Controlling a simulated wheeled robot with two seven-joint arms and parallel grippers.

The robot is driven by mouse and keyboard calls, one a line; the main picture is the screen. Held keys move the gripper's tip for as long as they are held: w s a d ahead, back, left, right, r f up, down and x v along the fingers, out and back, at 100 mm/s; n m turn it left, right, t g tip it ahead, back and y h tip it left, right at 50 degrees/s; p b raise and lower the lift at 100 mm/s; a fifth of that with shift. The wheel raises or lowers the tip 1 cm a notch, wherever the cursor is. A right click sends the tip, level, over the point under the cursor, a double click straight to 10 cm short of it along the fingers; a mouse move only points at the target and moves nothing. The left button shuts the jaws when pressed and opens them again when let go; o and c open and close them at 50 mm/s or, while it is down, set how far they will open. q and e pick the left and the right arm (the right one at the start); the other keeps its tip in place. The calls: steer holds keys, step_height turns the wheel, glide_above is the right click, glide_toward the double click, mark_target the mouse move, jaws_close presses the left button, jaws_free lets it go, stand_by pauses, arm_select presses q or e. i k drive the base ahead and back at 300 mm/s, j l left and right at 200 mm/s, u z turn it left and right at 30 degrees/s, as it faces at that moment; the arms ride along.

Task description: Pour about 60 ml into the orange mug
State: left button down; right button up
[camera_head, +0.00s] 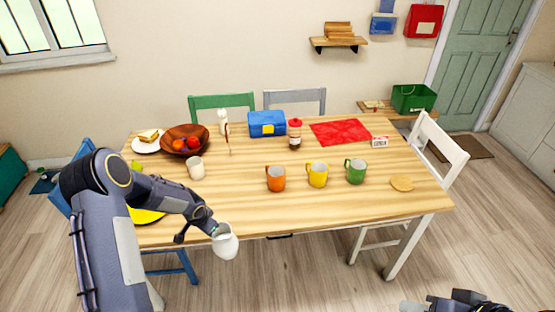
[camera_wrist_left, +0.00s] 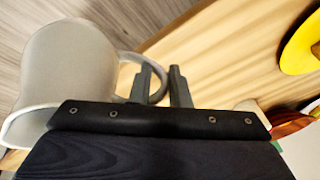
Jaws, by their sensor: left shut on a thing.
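The wooden table (camera_head: 240,205) also holds a cream cup (camera_head: 195,168), a fruit bowl (camera_head: 186,139), a blue box (camera_head: 267,124), a red-lidded jar (camera_head: 295,134) and a yellow plate (camera_head: 147,215). The tabletop between the cream cup and orange mug is clear.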

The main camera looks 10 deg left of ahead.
mark_target(276, 173)
steer(key=i, duration=1.35)
